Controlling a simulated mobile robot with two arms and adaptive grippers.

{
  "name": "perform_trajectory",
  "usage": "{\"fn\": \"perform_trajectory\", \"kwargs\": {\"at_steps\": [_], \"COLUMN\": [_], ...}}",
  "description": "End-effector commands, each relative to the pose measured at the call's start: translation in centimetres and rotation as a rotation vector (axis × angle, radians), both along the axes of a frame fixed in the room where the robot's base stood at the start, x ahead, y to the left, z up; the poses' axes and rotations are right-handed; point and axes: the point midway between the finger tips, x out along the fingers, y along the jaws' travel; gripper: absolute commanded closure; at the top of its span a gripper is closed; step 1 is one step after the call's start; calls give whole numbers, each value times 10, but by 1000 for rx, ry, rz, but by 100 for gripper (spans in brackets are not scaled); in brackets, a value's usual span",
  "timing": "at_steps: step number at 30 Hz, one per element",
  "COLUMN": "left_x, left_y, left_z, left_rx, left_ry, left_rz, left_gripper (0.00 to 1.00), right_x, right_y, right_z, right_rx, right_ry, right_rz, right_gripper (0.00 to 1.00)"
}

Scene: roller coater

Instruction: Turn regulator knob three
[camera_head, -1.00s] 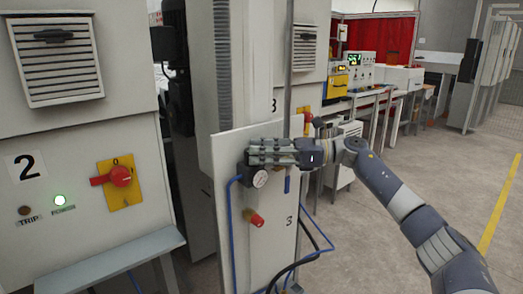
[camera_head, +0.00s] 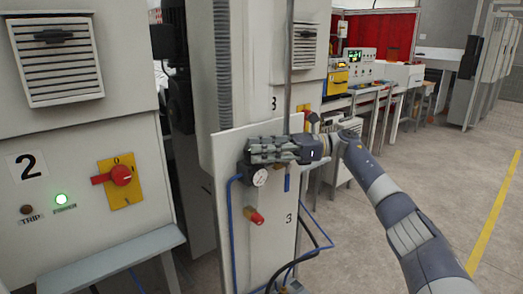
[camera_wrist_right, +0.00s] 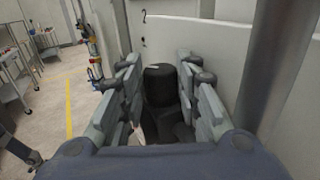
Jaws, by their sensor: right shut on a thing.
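The regulator is on the light panel (camera_head: 235,215) marked 3, with a round pressure gauge (camera_head: 259,178) below my right gripper. My right gripper (camera_head: 262,153) reaches in from the right and is at the regulator's top. In the right wrist view, the black regulator knob (camera_wrist_right: 160,86) sits between the fingers of my right gripper (camera_wrist_right: 157,80), which are shut on it. In the head view the fingers hide the knob. My left gripper is not in view.
A red-tipped fitting (camera_head: 254,216) and blue hoses (camera_head: 231,235) are below the gauge. A vertical metal pole (camera_head: 289,75) rises behind the hand. Cabinet 2 (camera_head: 70,150) with a red switch (camera_head: 121,175) stands left. Open floor (camera_head: 460,165) lies right.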

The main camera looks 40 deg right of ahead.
Motion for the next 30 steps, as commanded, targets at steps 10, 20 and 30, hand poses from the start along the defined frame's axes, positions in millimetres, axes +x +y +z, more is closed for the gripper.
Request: {"fn": "perform_trajectory", "kwargs": {"at_steps": [10, 20, 30], "left_x": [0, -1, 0], "left_y": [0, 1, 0], "left_z": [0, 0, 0], "left_rx": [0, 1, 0], "left_ry": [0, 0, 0], "left_rz": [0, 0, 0], "left_gripper": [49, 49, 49], "right_x": [0, -2, -25], "right_y": [-1, -6, -52], "right_z": [2, 1, 2], "right_rx": [3, 1, 3], "right_ry": [-3, 0, -3], "right_rz": [-3, -4, -5], "right_gripper": [49, 49, 49]}}
